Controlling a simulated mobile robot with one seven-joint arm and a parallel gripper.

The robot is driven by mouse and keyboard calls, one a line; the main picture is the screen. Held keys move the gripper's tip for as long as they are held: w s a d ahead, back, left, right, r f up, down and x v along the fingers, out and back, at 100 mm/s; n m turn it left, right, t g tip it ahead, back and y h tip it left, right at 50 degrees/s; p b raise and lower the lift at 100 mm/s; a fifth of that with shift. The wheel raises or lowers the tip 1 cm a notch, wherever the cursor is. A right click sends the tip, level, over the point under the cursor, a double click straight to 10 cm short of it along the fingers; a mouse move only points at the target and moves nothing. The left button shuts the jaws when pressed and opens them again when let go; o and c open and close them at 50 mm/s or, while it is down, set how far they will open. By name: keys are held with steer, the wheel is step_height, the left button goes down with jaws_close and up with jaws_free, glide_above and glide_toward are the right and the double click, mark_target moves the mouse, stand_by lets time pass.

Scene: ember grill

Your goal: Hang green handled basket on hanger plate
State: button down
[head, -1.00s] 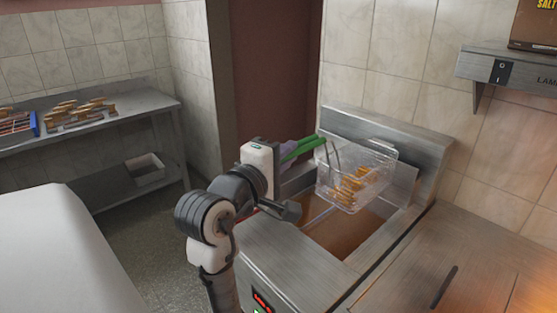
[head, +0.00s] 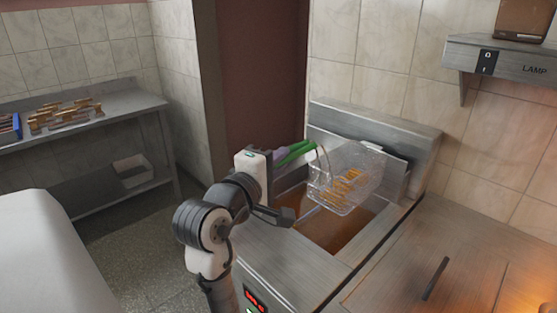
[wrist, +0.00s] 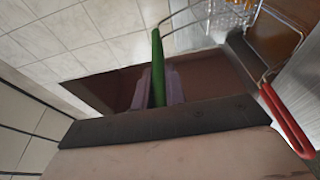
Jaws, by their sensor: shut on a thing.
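My gripper (head: 279,158) is shut on the green handle (head: 298,152) of the wire basket (head: 345,180). In the wrist view, the green handle (wrist: 158,75) stands between my purple fingers (wrist: 174,88). The basket holds several golden-brown pieces of food and hangs tilted above the fryer's brown oil. The upright metal plate at the fryer's back (head: 380,128), apparently the hanger plate, stands behind the basket. The basket hides part of it. I cannot tell whether the basket touches it.
A red handle (wrist: 286,118) on a metal frame shows at the right of the wrist view. The fryer's oil well (head: 340,232) lies below the basket. A lamp shelf (head: 500,58) juts from the right wall. A steel table (head: 120,103) with food stands at left.

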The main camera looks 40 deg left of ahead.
steer(key=shift+f+b, duration=0.35)
steer(key=shift+f, duration=0.15)
steer(key=c, duration=1.4)
jaws_free()
steer(key=shift+o, duration=0.2)
steer(key=shift+f, duration=0.15)
steer(key=s+d+b, duration=0.2)
steer(key=s, duration=1.1)
steer(key=shift+s+d+b, duration=0.3)
steer(key=shift+s+b, duration=0.05)
